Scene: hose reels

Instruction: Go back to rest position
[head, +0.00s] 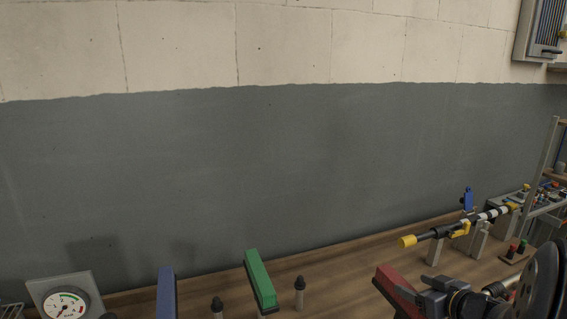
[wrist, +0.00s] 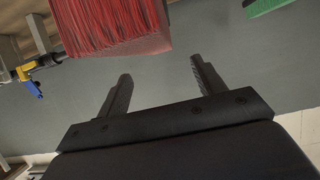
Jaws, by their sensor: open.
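My gripper (wrist: 160,70) is open in the wrist view, with nothing between its two dark fingers. A red brush (wrist: 112,28) with bristles fills the top of that view, just beyond the left fingertip; I cannot tell how large the gap is. The red block-like piece (head: 393,288) at the lower right of the head view looks like the same brush. My dark arm end is right beside it there, partly cut off by the bottom edge, and the fingers are not clear. No separate rest-position marker shows.
A green brush (head: 260,278) and a blue one (head: 166,291) stand on the wooden bench, with dark-topped posts between. A gauge (head: 66,304) is at left. A yellow-tipped lance (head: 450,230) lies on supports at right. The grey wall (head: 230,180) rises behind.

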